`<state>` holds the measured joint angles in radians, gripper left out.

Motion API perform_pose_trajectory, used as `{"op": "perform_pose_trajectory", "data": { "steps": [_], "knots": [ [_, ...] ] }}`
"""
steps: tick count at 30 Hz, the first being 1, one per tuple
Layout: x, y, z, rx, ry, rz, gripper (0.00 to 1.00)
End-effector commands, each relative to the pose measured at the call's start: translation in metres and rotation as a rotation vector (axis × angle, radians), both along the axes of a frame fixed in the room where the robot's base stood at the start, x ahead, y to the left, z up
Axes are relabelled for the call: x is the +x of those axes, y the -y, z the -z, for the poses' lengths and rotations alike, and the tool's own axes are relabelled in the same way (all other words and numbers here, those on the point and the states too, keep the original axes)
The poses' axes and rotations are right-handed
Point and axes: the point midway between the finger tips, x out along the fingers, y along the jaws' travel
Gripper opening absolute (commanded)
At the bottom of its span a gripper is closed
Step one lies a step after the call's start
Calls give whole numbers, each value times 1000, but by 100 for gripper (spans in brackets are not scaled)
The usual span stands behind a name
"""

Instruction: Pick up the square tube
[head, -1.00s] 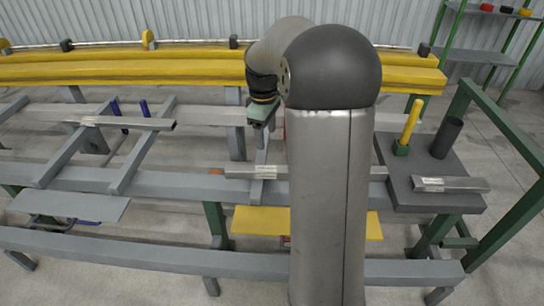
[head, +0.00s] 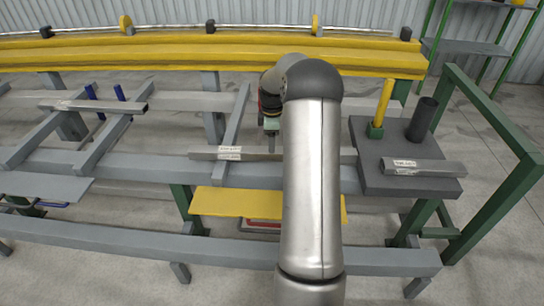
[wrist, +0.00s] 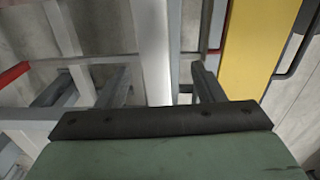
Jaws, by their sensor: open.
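Several grey metal profiles lie in the head view, and I cannot tell for certain which is the square tube. One with an open, box-like end (head: 95,105) lies across the rack at left. A long labelled one (head: 210,155) lies along the middle, partly hidden behind my arm. A short labelled one (head: 430,168) lies on the dark plate at right. My gripper (head: 271,146) is above the middle profile, partly hidden by my arm. In the wrist view its two fingers (wrist: 158,85) are apart, with a pale long bar (wrist: 152,45) showing between them, apparently not gripped.
The dark plate (head: 365,150) also holds a yellow post (head: 384,100) in a green base and a dark upright cylinder (head: 422,120). A yellow beam (head: 180,58) runs along the back. A yellow shelf (head: 220,203) is below the front rail. Blue pegs (head: 91,92) stand near the left profile.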

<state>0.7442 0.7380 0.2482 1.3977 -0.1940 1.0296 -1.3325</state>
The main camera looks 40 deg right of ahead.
Motion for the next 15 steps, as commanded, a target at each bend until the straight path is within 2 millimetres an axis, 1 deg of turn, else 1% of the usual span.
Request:
{"op": "perform_pose_trajectory", "data": {
  "steps": [1, 5, 8, 15],
  "knots": [
    [0, 0, 5, 1, -1, 0, 62],
    [0, 0, 10, 1, -1, 1, 62],
    [1, 1, 18, 1, -2, 1, 62],
    [5, 4, 53, 1, -2, 1, 62]
  ]
}}
